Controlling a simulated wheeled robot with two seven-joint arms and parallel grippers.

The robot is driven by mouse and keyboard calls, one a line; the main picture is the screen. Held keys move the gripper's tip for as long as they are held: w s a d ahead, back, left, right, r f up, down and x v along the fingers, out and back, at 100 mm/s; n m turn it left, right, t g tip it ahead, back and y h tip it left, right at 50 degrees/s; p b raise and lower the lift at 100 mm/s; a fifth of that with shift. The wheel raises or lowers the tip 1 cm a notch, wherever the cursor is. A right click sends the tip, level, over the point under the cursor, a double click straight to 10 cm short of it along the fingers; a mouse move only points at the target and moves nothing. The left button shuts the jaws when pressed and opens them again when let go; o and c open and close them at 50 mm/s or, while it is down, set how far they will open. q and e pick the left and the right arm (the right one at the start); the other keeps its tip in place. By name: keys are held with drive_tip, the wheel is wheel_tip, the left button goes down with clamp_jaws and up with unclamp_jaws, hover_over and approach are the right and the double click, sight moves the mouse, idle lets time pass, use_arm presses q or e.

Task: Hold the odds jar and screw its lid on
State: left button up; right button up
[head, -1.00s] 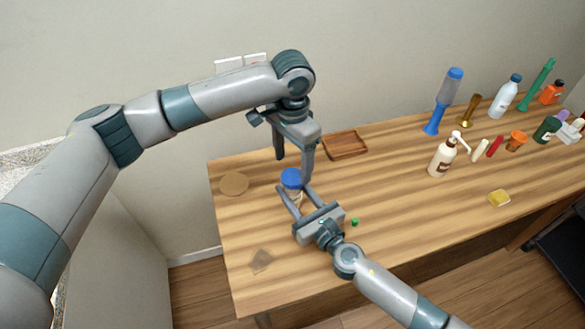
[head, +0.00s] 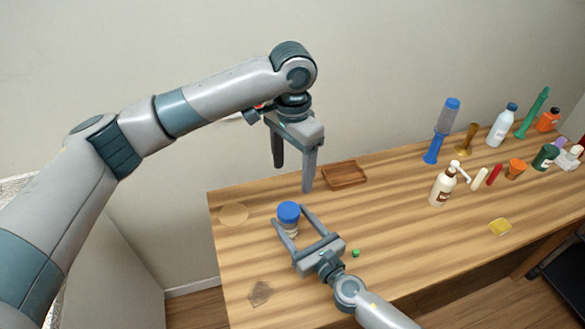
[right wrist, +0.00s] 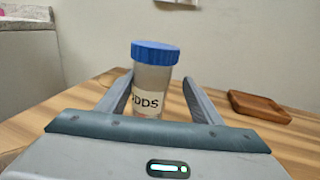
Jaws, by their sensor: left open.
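The odds jar (right wrist: 150,88) stands upright on the table, with a label reading "DDS" in part. Its blue lid (head: 288,211) sits on top and looks level. I cannot tell how tightly it is screwed. My right gripper (head: 288,214) is open around the jar, its fingers on either side. In the right wrist view the jar is nearer the left finger, with a gap at the right finger. My left gripper (head: 293,177) is open and empty, pointing down, above and behind the jar, clear of the lid.
A round coaster (head: 234,214) lies left of the jar, and a wooden tray (head: 346,174) lies at the back. A small green object (head: 356,253) lies right of my right gripper. A pump bottle (head: 442,187) and several bottles stand further right. The table's middle is clear.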

idle(0.3)
use_arm(q)
wheel_tip(320, 180, down, 4)
drive_tip(key=b, duration=0.4)
use_arm(e)
drive_tip(key=v, duration=1.6)
drive_tip(key=shift+s+d+f, duration=0.1)
drive_tip(key=shift+s+f, duration=0.05)
drive_tip(key=shift+s, duration=0.05)
use_arm(q)
drive_tip(key=shift+f, duration=0.1)
use_arm(e)
drive_tip(key=shift+s+d, duration=0.3)
drive_tip(key=shift+s, duration=0.1)
